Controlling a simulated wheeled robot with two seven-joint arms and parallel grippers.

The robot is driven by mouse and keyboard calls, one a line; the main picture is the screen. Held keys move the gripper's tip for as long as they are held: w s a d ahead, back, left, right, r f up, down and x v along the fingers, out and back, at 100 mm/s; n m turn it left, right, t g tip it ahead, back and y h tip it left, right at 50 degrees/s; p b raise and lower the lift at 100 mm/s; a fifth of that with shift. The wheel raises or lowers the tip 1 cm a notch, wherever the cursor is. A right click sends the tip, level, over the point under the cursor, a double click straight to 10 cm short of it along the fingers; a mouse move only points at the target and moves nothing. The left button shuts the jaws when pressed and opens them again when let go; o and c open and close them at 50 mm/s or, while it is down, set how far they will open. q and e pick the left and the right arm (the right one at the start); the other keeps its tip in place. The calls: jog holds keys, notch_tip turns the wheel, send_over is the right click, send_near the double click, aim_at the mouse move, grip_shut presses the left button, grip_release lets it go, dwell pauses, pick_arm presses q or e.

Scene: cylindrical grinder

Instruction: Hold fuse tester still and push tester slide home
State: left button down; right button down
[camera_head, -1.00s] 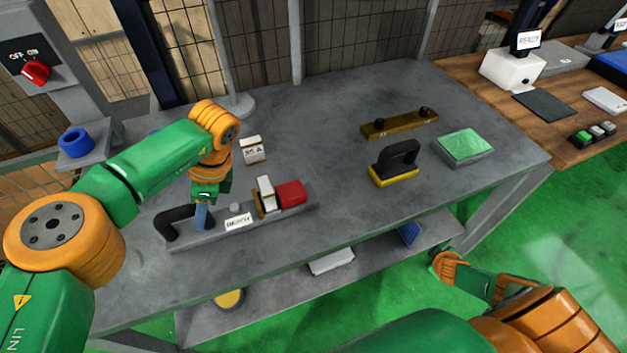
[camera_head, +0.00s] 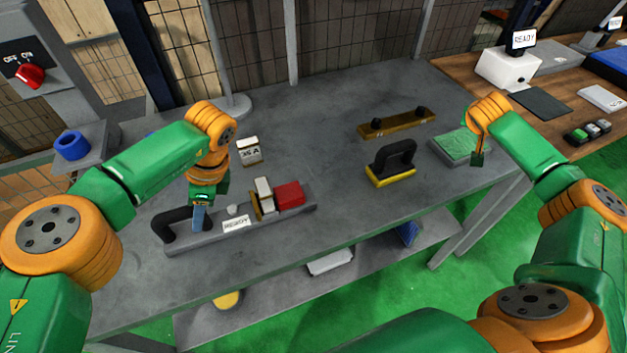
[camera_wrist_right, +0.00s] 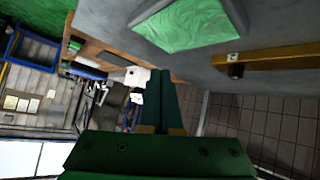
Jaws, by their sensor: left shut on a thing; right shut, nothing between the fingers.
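The fuse tester (camera_head: 205,244) is a long grey base on the table, with a black handle (camera_head: 176,218) at its left end and a READY label. A red block (camera_head: 289,194) sits on its right half, beside an upright white block and a brass-coloured plate (camera_head: 255,204). My left gripper (camera_head: 200,213) reaches down at the handle and is shut on it; its fingertips are partly hidden. My right gripper (camera_head: 478,156) is shut and empty, near the table's right edge by the green-topped pad, well apart from the tester. Its closed fingers show in the right wrist view (camera_wrist_right: 162,100).
A white block marked 16 A (camera_head: 249,151) stands behind the tester. A black-handled yellow-based tool (camera_head: 391,163), a brass bar with black knobs (camera_head: 397,124) and the green-topped pad (camera_head: 455,146) lie at right. The table between tester and yellow-based tool is clear.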

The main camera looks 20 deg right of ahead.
jog(key=w+a+r+n+t+y, duration=0.1)
jog(key=w+a+r+n+y, duration=0.3)
jog(key=a, duration=0.6)
jog(key=w+a+r+t+y, duration=0.1)
jog(key=a+t+y, duration=0.1)
jog(key=a+y, duration=0.65)
jog(key=s+a+f+n+g+y, duration=0.1)
jog(key=s+a+n, duration=0.2)
jog(key=a, duration=0.4)
jog(key=s+a+n+g+y, duration=0.1)
jog(key=s+a+n+g, duration=0.1)
jog(key=a, duration=0.5)
jog(key=shift+s+f+n+g, duration=0.35)
jog(key=shift+s+n, duration=0.4)
jog(key=shift+n, duration=0.15)
send_near(312, 193)
jog(key=w+f, duration=0.3)
jog(key=f, duration=0.1)
jog(key=shift+w, duration=0.2)
jog(key=a, duration=0.3)
jog(key=shift+w+a+f, duration=0.15)
jog(key=shift+a+f, duration=0.05)
jog(key=shift+f, duration=0.05)
jog(key=shift+a, duration=0.45)
jog(key=shift+a, duration=0.1)
